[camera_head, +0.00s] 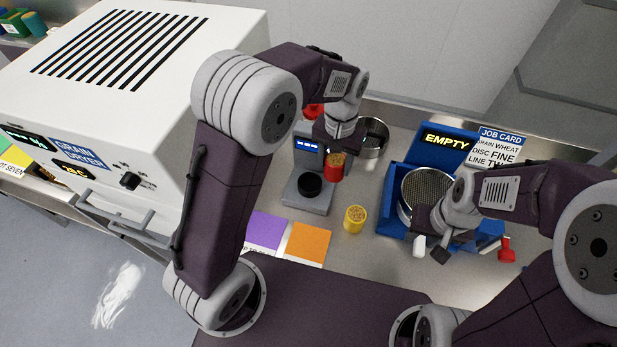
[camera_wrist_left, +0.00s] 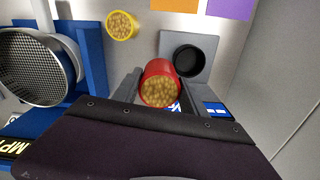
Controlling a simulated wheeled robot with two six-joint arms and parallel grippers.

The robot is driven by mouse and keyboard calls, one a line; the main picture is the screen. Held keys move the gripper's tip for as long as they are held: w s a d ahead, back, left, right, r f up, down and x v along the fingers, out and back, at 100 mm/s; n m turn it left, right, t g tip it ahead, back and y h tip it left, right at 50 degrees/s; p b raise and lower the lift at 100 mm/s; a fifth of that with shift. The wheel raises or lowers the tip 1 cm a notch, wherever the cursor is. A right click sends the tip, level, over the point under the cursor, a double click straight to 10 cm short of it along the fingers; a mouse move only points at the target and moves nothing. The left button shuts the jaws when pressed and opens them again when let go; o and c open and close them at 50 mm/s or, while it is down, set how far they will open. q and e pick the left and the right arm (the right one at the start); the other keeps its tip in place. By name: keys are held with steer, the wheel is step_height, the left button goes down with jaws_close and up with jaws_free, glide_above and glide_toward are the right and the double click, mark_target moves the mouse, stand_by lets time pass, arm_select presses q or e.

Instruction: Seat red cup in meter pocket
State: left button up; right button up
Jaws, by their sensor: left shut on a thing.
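The red cup (camera_wrist_left: 160,75), filled with grain, is held between the fingers of my left gripper (camera_head: 334,153). The cup (camera_head: 334,171) is beside the grey meter, toward its right in the head view, and apart from the pocket. The meter (camera_head: 297,205) has a round black pocket (camera_head: 310,185), empty in the left wrist view (camera_wrist_left: 187,60), and a blue display (camera_head: 307,145).
A yellow cup of grain (camera_head: 355,219) stands right of the meter. A round sieve (camera_head: 407,212) sits in the blue tray (camera_head: 389,224) by an "EMPTY" sign (camera_head: 446,142). Purple (camera_head: 265,230) and orange (camera_head: 308,243) cards lie in front. The white grain dryer (camera_head: 160,120) stands left.

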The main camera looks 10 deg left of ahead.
arm_select(q)
steer(key=shift+s+a+f+p, duration=0.1)
steer(key=shift+a+f+p, duration=0.1)
steer(key=shift+a+f, duration=1)
steer(key=shift+s+a+f+p, duration=0.15)
steer(key=shift+a+f, duration=0.8)
steer(key=shift+f, duration=0.5)
steer(key=shift+s+a+f+p, duration=0.1)
steer(key=shift+a+f+p, duration=0.1)
steer(key=shift+a+f, duration=1)
steer(key=shift+d+f, duration=0.1)
steer(key=shift+d, duration=0.05)
steer(key=shift+f, duration=0.15)
steer(key=o, duration=1.5)
steer(key=shift+c, duration=0.2)
step_height(320, 180, up, 12)
steer(key=s+a+f+n, duration=0.1)
steer(key=s+a+f, duration=0.2)
steer(key=s, duration=0.3)
steer(key=s+a+f+n+t, duration=0.1)
steer(key=s+a+f, duration=0.2)
steer(key=s, duration=0.4)
steer(key=shift+f+b, duration=0.45)
steer(key=shift+f, duration=0.05)
